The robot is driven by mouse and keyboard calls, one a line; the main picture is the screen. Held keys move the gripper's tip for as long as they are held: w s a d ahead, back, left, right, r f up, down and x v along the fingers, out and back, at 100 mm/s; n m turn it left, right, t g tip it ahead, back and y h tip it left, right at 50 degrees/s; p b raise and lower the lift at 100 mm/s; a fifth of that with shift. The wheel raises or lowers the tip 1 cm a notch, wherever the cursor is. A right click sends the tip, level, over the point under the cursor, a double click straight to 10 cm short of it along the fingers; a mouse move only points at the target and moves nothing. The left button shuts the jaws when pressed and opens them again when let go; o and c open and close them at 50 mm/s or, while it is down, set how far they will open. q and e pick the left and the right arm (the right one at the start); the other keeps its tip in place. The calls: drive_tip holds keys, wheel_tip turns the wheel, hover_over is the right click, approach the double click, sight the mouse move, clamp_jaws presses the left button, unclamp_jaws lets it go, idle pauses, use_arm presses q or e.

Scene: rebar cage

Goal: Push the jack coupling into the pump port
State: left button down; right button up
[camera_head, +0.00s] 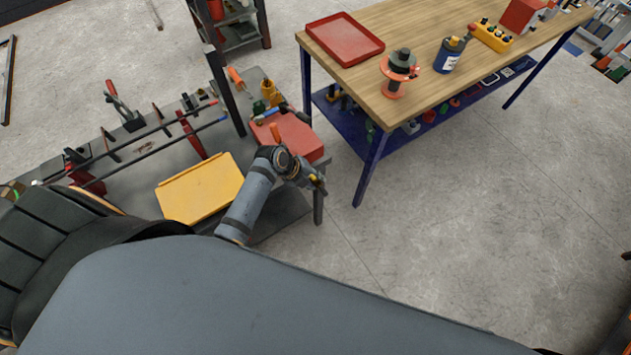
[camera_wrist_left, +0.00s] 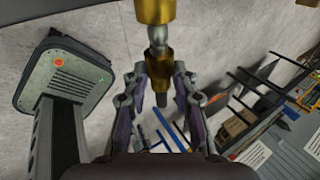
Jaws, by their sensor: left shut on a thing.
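My left gripper (camera_head: 317,183) is small in the head view, beside the right end of the grey bench. In the left wrist view its two fingers (camera_wrist_left: 159,70) are closed around a brass and steel fitting, which looks like the jack coupling (camera_wrist_left: 158,57). A dark tip of the fitting sticks out below the fingers. A grey steel neck leads up from it to a wider brass piece (camera_wrist_left: 155,10) at the top edge. I cannot tell whether that piece is the pump port or part of the coupling. The right gripper is not in view.
The grey bench carries a yellow tray (camera_head: 200,188), a red case (camera_head: 292,136), long bars (camera_head: 150,133) and clamps. A wooden table (camera_head: 420,45) stands behind with a red tray (camera_head: 345,38), an orange spool (camera_head: 398,72) and a blue can (camera_head: 449,56).

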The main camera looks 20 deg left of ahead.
use_arm(q)
drive_tip(key=shift+w+a+b, duration=0.4)
drive_tip(key=shift+w+a, duration=0.45)
drive_tip(key=shift+a, duration=0.25)
drive_tip(key=shift+w, duration=0.1)
drive_tip(key=c, duration=1)
unclamp_jaws()
drive_tip(key=shift+a, duration=0.1)
drive_tip(key=v, duration=1.2)
